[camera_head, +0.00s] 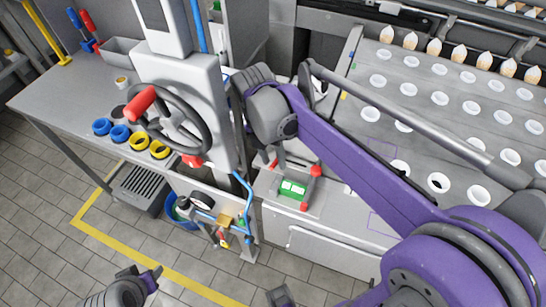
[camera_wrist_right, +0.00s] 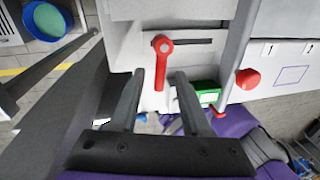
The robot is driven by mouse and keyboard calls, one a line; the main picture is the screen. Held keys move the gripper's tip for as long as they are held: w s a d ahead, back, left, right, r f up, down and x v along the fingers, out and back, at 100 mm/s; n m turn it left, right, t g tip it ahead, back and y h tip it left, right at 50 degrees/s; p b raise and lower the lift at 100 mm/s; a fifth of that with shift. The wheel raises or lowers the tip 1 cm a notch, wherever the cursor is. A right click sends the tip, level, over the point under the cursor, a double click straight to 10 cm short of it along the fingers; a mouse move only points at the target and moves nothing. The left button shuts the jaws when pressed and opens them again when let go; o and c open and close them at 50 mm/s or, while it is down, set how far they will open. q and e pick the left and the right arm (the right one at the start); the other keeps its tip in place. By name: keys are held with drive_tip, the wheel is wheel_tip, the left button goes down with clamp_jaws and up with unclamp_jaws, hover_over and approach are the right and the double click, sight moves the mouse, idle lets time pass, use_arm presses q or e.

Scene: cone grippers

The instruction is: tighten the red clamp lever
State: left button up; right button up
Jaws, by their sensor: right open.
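The red clamp lever (camera_wrist_right: 164,62) shows in the right wrist view. It hangs nearly upright from its round pivot at the left end of a dark slot in a pale panel. My right gripper (camera_wrist_right: 159,75) is open, and the lever's lower end appears between its two fingers in the picture. I cannot tell how far apart in depth they are. In the head view my right gripper (camera_head: 281,152) points down at the machine front, and its wrist hides most of the lever; only a bit of red (camera_head: 273,163) shows. My left gripper (camera_head: 149,280) is low at the left, away from the lever.
A green-lit box (camera_head: 293,189) and a red knob (camera_head: 315,171) sit close right of the lever. A handwheel with a red grip (camera_head: 140,103) stands left. A blue bucket (camera_wrist_right: 48,18) is on the floor. A tray of white cups fills the right.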

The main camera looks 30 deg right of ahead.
clamp_jaws()
drive_tip(key=shift+w+m, duration=0.1)
drive_tip(key=shift+m, duration=0.2)
idle(0.3)
drive_tip(key=m, duration=0.1)
drive_tip(key=w+m, duration=0.1)
drive_tip(key=m, duration=0.1)
drive_tip(key=shift+a+y, duration=0.15)
drive_tip(key=shift+y, duration=0.15)
drive_tip(key=m, duration=0.1)
drive_tip(key=w+m, duration=0.1)
drive_tip(key=m, duration=0.1)
drive_tip(key=m+y, duration=0.1)
drive_tip(key=shift+w+m, duration=0.25)
drive_tip(key=shift+m, duration=0.15)
drive_tip(key=m, duration=0.3)
drive_tip(key=w+m, duration=0.1)
drive_tip(key=shift+w+d+m+y+p, duration=0.1)
drive_tip(key=shift+d+m+y+p, duration=0.2)
drive_tip(key=shift+d+p, duration=0.1)
drive_tip(key=shift+w+d+m+y, duration=0.15)
drive_tip(key=shift+w+d+m, duration=0.05)
drive_tip(key=shift+m, duration=0.6)
drive_tip(key=shift+w+d+m+y, duration=0.15)
drive_tip(key=shift+m, duration=0.65)
